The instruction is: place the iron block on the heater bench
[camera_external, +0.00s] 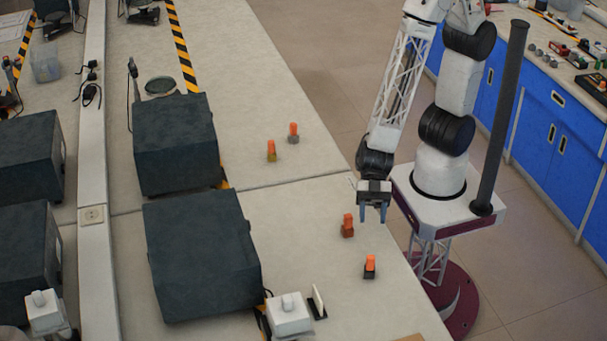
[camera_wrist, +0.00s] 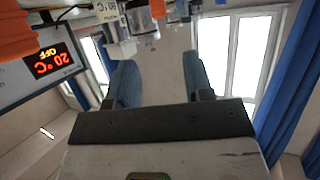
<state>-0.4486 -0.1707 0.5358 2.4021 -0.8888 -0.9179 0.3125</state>
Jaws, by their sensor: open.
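Several small blocks with orange tops stand on the pale bench. One has a grey base (camera_external: 293,138), one a yellowish base (camera_external: 271,156), one a brown base (camera_external: 347,231) and one a dark base (camera_external: 369,273). I cannot tell for certain which is iron. My gripper (camera_external: 373,216) points down, open and empty, above the bench edge, near the brown-based block and apart from it. In the wrist view my gripper (camera_wrist: 160,68) has nothing between its fingers. I cannot clearly identify the heater bench.
Large dark boxes (camera_external: 200,255) stand left of the blocks. A white device (camera_external: 289,314) and a small upright plate (camera_external: 318,300) are at the front. Bare bench top (camera_external: 300,205) lies between the boxes and blocks. Orange parts (camera_wrist: 20,35) show at the wrist view's upper left.

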